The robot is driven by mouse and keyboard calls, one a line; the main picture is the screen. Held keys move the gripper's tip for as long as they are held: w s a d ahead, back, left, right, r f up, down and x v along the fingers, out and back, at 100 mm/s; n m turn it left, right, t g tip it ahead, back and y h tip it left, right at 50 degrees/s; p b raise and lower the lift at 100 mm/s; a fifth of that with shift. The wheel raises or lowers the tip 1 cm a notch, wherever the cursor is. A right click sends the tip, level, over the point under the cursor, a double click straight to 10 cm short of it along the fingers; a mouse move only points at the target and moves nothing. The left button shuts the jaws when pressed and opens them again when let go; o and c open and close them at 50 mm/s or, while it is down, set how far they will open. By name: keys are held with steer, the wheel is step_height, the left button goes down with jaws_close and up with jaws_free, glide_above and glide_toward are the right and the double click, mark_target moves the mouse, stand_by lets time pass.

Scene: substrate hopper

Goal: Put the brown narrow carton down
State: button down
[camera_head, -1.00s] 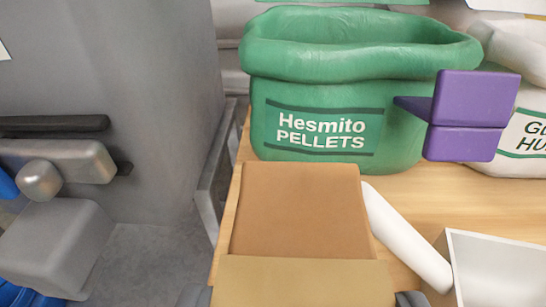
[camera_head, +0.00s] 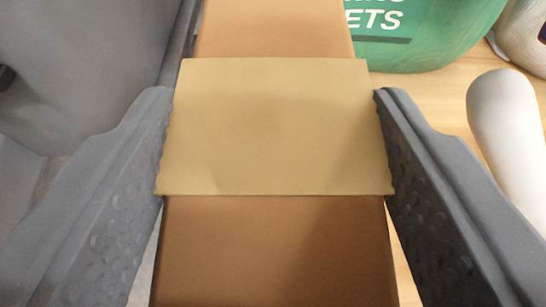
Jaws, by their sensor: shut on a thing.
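The brown narrow carton (camera_head: 275,250) fills the middle of the view, with a tan band (camera_head: 275,125) around it. My gripper (camera_head: 275,150) is shut on the carton, with one dark grey finger along its left side and the other along its right side, at the band. The wooden table (camera_head: 440,100) shows to the right of the carton. The carton's underside is hidden, so I cannot tell whether it touches the table.
A green pellet sack (camera_head: 430,25) stands behind and to the right. A white rounded cylinder (camera_head: 508,130) lies on the table at the right, close to my right finger. A grey machine body (camera_head: 85,60) stands at the left. Some bare table shows between carton and cylinder.

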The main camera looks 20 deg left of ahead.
steer(key=shift+r, duration=0.1)
steer(key=c, duration=0.8)
jaws_free()
steer(key=shift+c, duration=0.2)
steer(key=b+v, duration=0.2)
steer(key=v, duration=1)
steer(key=shift+b, duration=0.3)
